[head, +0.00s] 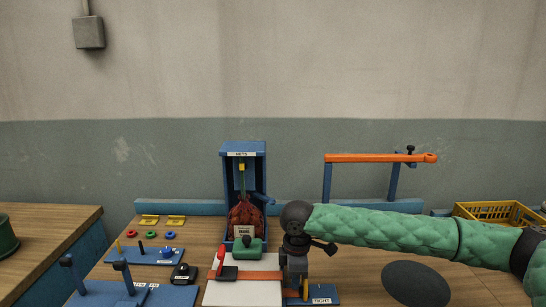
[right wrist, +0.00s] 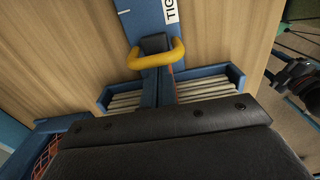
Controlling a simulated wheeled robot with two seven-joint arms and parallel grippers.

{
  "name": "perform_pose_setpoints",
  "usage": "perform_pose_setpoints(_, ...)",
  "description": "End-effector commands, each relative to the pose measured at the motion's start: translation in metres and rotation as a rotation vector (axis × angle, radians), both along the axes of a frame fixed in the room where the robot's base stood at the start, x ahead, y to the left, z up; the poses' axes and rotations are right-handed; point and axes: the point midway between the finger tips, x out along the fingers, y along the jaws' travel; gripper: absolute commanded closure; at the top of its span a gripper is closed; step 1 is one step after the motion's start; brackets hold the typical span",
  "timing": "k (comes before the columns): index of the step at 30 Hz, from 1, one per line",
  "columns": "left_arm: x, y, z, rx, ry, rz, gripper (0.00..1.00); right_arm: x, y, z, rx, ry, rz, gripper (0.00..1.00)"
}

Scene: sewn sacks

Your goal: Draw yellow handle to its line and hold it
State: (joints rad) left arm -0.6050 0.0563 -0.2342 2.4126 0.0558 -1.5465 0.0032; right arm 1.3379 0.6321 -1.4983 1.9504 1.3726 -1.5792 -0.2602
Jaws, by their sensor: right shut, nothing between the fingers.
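The yellow handle (right wrist: 157,55) is a rounded loop on a dark block, on the blue strip with a label starting "TIG" in the right wrist view. In the head view a small part of the yellow handle (head: 305,288) shows beside the "TIGHT" label (head: 321,301). My right gripper (head: 296,286) points down close to the handle's left, shut and empty. Its dark body fills the bottom of the right wrist view, apart from the handle in that picture; its fingertips are not clear. My left gripper is not in view.
A red net sack (head: 245,218) stands in the blue "NETS" frame (head: 257,180). A white board (head: 236,295) with an orange strap (head: 258,276) lies left of my gripper. An orange bar (head: 375,158) stands behind my arm. A dark disc (head: 415,284) lies right.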

Motion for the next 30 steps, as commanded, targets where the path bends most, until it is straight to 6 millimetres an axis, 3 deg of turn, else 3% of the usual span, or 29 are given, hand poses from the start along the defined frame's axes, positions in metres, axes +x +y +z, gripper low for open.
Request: perform_pose_setpoints(30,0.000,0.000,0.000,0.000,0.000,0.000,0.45,0.000,-0.010,0.000,0.001,0.000,-0.001,1.00)
